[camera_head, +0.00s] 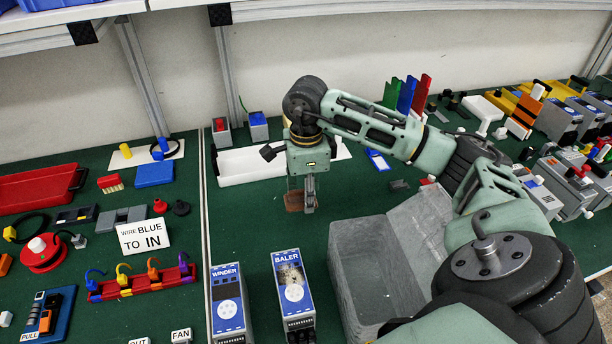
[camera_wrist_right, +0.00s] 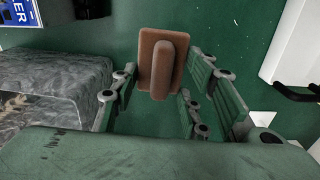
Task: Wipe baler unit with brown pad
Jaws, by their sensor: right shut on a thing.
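The baler unit (camera_head: 292,291) is an upright box with a blue front labelled BALER, at the bottom middle of the head view. My right gripper (camera_head: 303,194) points down above the green mat, beyond the baler unit and apart from it. It is shut on the brown pad (camera_head: 293,201). In the right wrist view the brown pad (camera_wrist_right: 160,66), a flat block with a raised handle, sits between the fingers of my right gripper (camera_wrist_right: 165,97). The fingers partly hide the pad in the head view. My left gripper is not in view.
The winder unit (camera_head: 228,303) stands left of the baler unit. A grey translucent bin (camera_head: 350,262) stands close on its right. A white tray (camera_head: 240,168) lies behind my gripper.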

